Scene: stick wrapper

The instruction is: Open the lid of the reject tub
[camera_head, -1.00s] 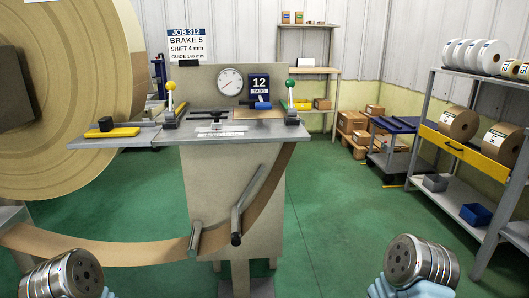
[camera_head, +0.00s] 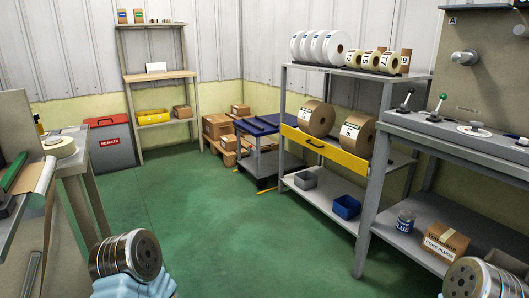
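The reject tub (camera_head: 110,147) is a grey bin with a red lid (camera_head: 107,120) and a "REJECTS" label on its front. It stands on the floor at the back left, beyond the grey table on the left. The lid lies shut on top, with a dark handle on it. My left arm (camera_head: 125,254) shows at the bottom left and my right arm (camera_head: 475,278) at the bottom right corner. Only rounded metal wrist parts show, both far from the tub. The fingers of both grippers are out of view.
A grey table with a tape roll (camera_head: 60,147) stands at the left, partly in front of the tub. A blue-topped cart (camera_head: 262,150), boxes (camera_head: 217,128) and a roll rack (camera_head: 330,80) stand to the right. Green floor (camera_head: 200,210) is clear in the middle.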

